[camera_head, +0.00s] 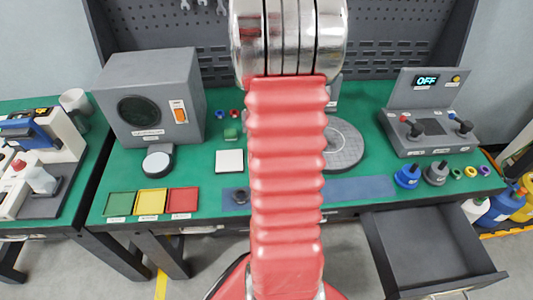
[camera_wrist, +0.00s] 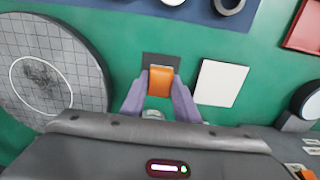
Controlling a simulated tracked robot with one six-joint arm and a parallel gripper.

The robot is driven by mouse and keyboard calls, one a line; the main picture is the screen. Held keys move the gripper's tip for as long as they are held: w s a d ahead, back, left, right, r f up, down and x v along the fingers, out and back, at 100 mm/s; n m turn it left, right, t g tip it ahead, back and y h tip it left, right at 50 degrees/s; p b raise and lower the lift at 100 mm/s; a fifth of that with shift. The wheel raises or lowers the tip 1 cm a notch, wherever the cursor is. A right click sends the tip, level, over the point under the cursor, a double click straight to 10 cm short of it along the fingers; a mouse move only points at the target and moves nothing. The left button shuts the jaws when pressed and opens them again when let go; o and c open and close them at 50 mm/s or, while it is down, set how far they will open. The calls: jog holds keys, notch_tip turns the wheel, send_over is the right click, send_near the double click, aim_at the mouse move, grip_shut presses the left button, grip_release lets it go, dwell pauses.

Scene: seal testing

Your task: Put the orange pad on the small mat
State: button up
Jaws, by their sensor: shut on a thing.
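In the wrist view, my gripper (camera_wrist: 160,84) is shut on an orange pad (camera_wrist: 161,79), which sits between its two pale purple fingers. A small dark grey square mat (camera_wrist: 163,59) lies on the green bench just beyond the fingertips, and the pad overlaps its near part in the picture. I cannot tell whether the pad touches the mat or is above it. In the head view, my red arm hides the gripper, the pad and the dark mat.
A white square tile (camera_wrist: 220,83) lies close right of the fingers; it also shows in the head view (camera_head: 229,161). A round gridded plate (camera_wrist: 45,75) is on the left. A blue mat (camera_head: 360,188) lies along the bench front. An open drawer (camera_head: 430,250) juts out front right.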

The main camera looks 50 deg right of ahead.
jog(key=shift+f, duration=1.65)
jog(key=shift+f, duration=0.1)
jog(key=o, duration=1)
notch_tip(320, 180, up, 12)
jog(key=shift+r, duration=0.1)
